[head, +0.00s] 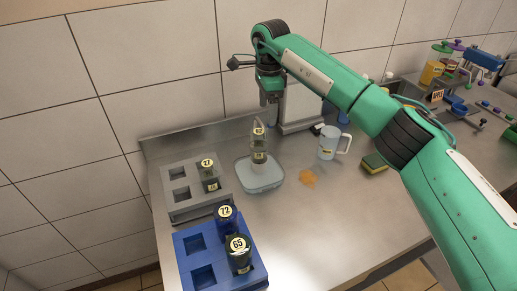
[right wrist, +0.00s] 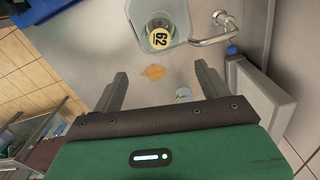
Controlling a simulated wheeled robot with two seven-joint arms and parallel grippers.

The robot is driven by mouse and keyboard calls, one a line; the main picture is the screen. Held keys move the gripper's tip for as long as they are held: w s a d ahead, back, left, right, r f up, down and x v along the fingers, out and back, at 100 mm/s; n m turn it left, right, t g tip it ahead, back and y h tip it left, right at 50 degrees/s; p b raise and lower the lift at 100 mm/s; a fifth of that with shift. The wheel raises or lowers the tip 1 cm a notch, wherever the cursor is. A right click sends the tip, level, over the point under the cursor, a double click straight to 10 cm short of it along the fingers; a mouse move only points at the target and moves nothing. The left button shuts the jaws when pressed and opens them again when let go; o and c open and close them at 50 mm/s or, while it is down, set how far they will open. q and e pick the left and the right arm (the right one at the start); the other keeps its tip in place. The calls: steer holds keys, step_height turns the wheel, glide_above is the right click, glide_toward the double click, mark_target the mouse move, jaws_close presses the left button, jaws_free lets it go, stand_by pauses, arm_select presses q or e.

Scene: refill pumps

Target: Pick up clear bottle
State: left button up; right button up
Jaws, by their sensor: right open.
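A clear bottle (head: 259,144) with a round label stands upright in a shallow translucent tray (head: 262,184). In the right wrist view the bottle (right wrist: 158,24) shows from above with a yellow label reading 62, in the same tray (right wrist: 184,12). My right gripper (head: 269,98) is just above and behind the bottle in the head view, apart from it. The right wrist view shows its two fingers (right wrist: 160,83) wide apart with nothing between them; the bottle lies beyond the fingertips. My left gripper is not in view.
A grey rack (head: 186,213) and a blue rack (head: 189,242) hold dark labelled bottles at left. A curved metal pipe (right wrist: 212,38) passes close to the bottle.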

mark_target(259, 131)
steer(key=shift+s+a, duration=0.1)
steer(key=shift+a, duration=0.95)
steer(key=shift+f, duration=0.3)
step_height(259, 131, down, 8)
steer(key=p, duration=0.2)
steer(key=shift+r+p, duration=0.2)
steer(key=shift+p, duration=0.1)
steer(key=shift+a+f+p, duration=0.1)
steer(key=shift+f+p, duration=0.4)
step_height(259, 131, down, 4)
steer(key=shift+a+p, duration=0.1)
steer(key=shift+p, duration=0.95)
steer(key=shift+f, duration=0.2)
steer(key=c, duration=1.2)
steer(key=shift+c, duration=0.2)
steer(key=shift+r, duration=0.1)
